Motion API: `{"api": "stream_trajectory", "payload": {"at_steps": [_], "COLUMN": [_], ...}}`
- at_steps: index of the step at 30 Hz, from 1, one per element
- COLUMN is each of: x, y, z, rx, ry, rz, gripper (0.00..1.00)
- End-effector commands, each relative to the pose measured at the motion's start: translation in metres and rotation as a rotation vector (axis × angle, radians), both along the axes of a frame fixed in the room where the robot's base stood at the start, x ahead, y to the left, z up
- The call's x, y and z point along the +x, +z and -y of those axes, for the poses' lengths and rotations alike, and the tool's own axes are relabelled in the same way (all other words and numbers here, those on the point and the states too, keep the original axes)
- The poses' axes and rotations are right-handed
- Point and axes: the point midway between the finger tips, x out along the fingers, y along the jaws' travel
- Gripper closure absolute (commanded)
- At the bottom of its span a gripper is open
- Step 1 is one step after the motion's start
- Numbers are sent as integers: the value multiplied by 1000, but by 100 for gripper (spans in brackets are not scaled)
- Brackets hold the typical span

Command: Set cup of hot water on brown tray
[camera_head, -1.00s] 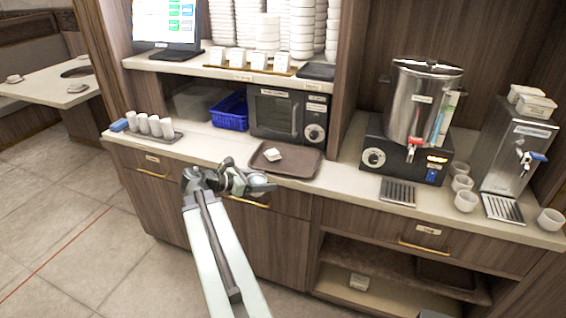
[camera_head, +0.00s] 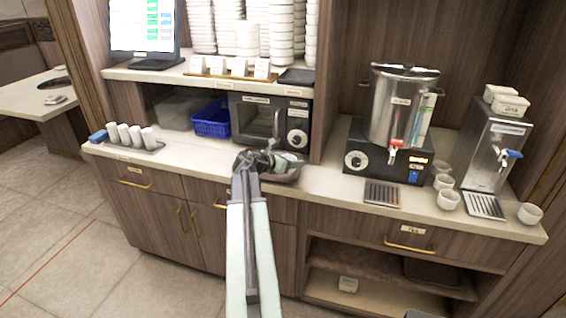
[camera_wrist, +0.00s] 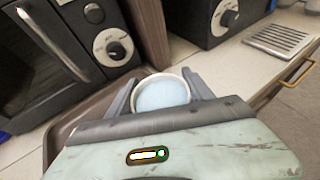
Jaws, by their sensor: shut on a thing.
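The brown tray (camera_head: 290,175) lies on the counter in front of the microwave, and my gripper and arm hide much of it in the head view. Its rim (camera_wrist: 60,128) also shows in the wrist view. My gripper (camera_wrist: 160,88) is shut on a round white cup (camera_wrist: 162,78) filled with pale bluish water. The cup is between the two grey fingers, at the tray's side nearer the urn. I cannot tell whether the cup touches the tray. In the head view my gripper (camera_head: 280,162) is over the tray and the cup is hard to make out.
A microwave (camera_head: 262,118) stands behind the tray. A steel urn (camera_head: 398,105) on a black base is to the right, with a drip grille (camera_head: 382,193). White cups (camera_head: 446,198) stand farther right. A blue basket (camera_head: 212,120) is left of the microwave.

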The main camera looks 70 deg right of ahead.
Motion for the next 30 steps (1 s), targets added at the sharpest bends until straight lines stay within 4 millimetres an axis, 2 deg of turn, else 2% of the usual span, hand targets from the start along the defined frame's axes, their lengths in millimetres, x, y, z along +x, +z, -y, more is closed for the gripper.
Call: {"api": "stream_trajectory", "payload": {"at_steps": [1,3,8,14,17,18,21,23,30], "x": [11,21,35,37,43,41,41,41,41], "y": [-3,-5,-7,-7,-8,-20,-41,-47,-42], "z": [19,36,58,61,70,68,67,67,67], "rx": [-1,-1,0,0,0,0,0,0,0], "ry": [0,0,0,0,1,0,1,1,1], "rz": [0,0,0,0,0,0,0,0,0], "gripper": [90,90,90,90,90,90,90,90,90]}}
